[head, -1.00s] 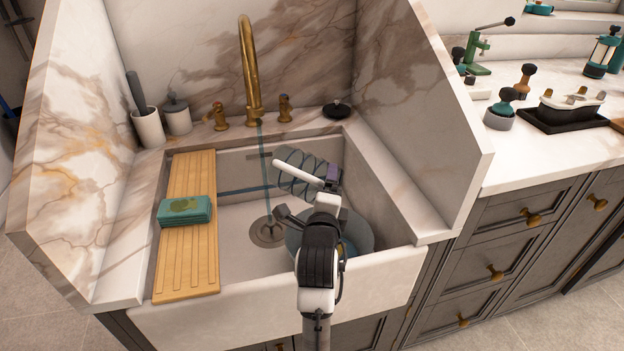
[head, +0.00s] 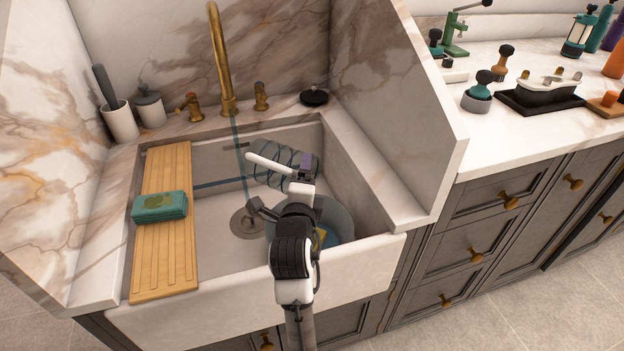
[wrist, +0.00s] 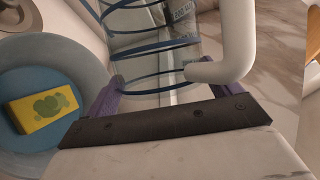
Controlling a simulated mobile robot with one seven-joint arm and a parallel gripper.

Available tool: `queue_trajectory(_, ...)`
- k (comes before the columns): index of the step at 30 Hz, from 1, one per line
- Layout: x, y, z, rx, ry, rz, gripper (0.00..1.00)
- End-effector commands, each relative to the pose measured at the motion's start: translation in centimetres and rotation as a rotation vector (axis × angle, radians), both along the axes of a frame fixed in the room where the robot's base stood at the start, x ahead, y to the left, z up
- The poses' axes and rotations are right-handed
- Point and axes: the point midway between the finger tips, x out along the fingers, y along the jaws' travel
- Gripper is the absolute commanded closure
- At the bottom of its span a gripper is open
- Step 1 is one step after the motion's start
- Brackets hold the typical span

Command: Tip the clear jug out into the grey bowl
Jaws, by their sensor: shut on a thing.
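The clear jug (head: 262,178) has blue rings and a white handle (head: 268,163). It is tilted over, above the sink and behind the grey bowl. My gripper (head: 303,170) is shut on the jug. In the wrist view the jug (wrist: 150,45) lies between my purple fingers (wrist: 158,92), with its handle at right. The grey bowl (head: 345,215) stands in the sink at right, partly hidden by my arm. In the wrist view the bowl (wrist: 60,50) is at left, with a blue round surface and a yellow block (wrist: 43,105) inside. I see no stream from the jug.
The white sink (head: 220,205) has a wooden board (head: 165,230) across its left side, with a green sponge (head: 160,206) on it. A brass tap (head: 222,65) rises behind. A marble wall (head: 400,80) stands at right. The sink floor around the drain (head: 247,223) is bare.

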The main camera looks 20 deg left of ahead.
Motion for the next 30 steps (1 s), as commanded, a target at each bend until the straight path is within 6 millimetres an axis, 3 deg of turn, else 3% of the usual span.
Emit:
queue_trajectory(3,0.0,0.4,0.9,-0.06,0.012,0.003,0.5)
queue_trajectory(30,0.5,2.9,2.4,-0.589,0.115,0.003,0.5)
